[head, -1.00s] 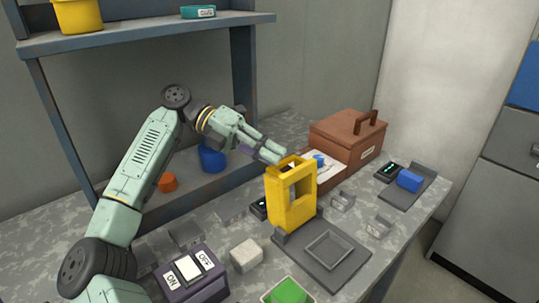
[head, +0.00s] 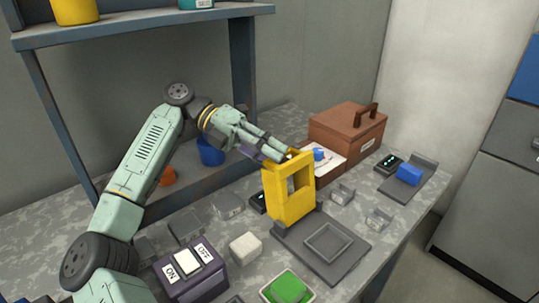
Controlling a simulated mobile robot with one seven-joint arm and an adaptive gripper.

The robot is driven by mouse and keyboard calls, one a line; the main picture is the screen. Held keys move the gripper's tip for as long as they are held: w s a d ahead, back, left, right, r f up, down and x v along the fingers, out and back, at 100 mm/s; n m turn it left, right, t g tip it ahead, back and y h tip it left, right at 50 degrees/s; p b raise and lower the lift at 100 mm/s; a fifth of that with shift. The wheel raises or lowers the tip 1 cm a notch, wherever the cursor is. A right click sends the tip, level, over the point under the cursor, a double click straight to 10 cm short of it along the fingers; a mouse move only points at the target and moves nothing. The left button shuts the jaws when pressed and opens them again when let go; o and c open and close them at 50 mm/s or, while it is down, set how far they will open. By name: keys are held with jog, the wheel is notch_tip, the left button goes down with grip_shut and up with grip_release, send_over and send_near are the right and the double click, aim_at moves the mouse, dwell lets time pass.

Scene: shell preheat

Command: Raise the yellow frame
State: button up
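The yellow frame (head: 280,203) is an upright block with a window-like opening. It stands at the back left edge of a dark grey plate (head: 343,262) with a square recessed pad. My gripper (head: 278,153) comes in from the upper left, its fingers at the top left of the frame. The fingertips overlap the frame's top edge in this view, and I cannot tell whether they touch it or how far apart they are. The frame's far side is hidden.
An ON/OFF switch box (head: 190,275), a pale cube (head: 245,248) and a green button (head: 288,289) lie in front. A brown box (head: 335,138) is behind right, and a blue block (head: 409,174) sits on a plate at right. A shelf (head: 150,28) stands at the back left.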

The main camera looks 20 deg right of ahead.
jog(key=shift+r, duration=0.1)
jog(key=v, duration=0.7)
jog(key=shift+w+a, duration=0.15)
jog(key=shift+w, duration=0.1)
jog(key=shift+s, duration=0.1)
